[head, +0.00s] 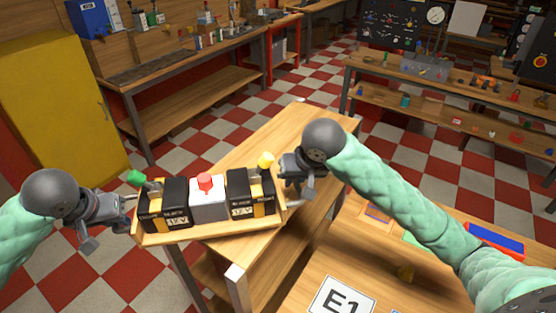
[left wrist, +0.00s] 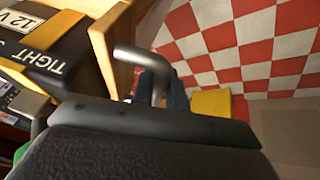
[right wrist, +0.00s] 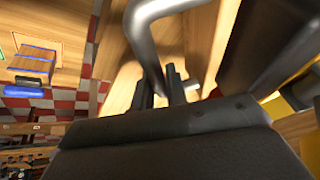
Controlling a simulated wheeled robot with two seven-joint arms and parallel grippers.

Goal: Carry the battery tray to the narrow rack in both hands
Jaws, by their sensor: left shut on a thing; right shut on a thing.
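The battery tray (head: 212,233) is a light wooden tray held in the air between my two grippers, close to level. It carries two black 12 V batteries (head: 165,205) with yellow bands and a white block (head: 208,199) with a red knob between them. My left gripper (head: 128,208) is shut at the tray's left end, on a metal handle (left wrist: 140,62). My right gripper (head: 285,190) is shut at the right end, on a metal handle (right wrist: 150,40). The fingertips are partly hidden in the wrist views. I cannot single out the narrow rack with certainty.
A wooden table with a lower shelf (head: 262,140) stands below and behind the tray. A yellow cabinet (head: 62,100) and a long workbench (head: 190,60) are at the left. Checkered floor is open beyond the table.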

